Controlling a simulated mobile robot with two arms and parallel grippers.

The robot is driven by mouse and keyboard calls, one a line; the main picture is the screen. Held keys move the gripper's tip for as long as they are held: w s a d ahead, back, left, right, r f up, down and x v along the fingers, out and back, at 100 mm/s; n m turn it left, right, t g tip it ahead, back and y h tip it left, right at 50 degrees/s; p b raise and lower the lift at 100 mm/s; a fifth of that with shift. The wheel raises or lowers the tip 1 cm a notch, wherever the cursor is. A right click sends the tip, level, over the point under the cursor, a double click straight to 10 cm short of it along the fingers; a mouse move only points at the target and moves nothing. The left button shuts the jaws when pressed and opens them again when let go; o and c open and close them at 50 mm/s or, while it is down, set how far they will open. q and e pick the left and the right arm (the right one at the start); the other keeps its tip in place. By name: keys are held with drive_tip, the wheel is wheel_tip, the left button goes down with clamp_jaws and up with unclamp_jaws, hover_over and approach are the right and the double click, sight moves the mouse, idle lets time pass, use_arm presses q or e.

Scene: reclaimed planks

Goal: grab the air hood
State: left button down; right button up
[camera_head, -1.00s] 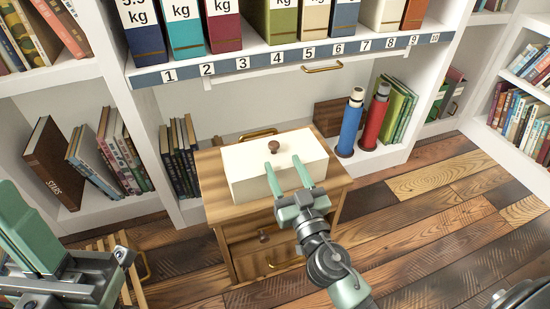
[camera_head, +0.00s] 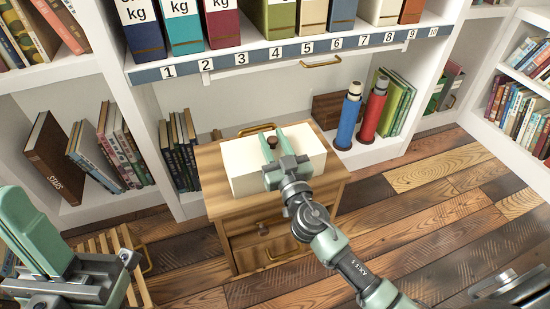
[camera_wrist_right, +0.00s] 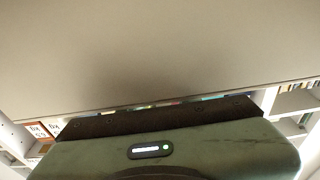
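I take this white piece (camera_head: 309,163) to be the air hood. In the right wrist view, a plain greyish surface fills most of the picture beyond my own green housing, and no fingertips show. My left gripper (camera_head: 62,262) is at the lower left, far from the hood; its fingertips are not clear.
The wooden cabinet (camera_head: 220,214) has drawers. Behind it stand blue (camera_head: 348,119) and red (camera_head: 373,114) bottles and upright books (camera_head: 181,150). A numbered shelf edge (camera_head: 290,53) with binders overhangs the back. A slatted wooden crate (camera_head: 104,245) is lower left.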

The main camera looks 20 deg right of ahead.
clamp_jaws()
idle(1.2)
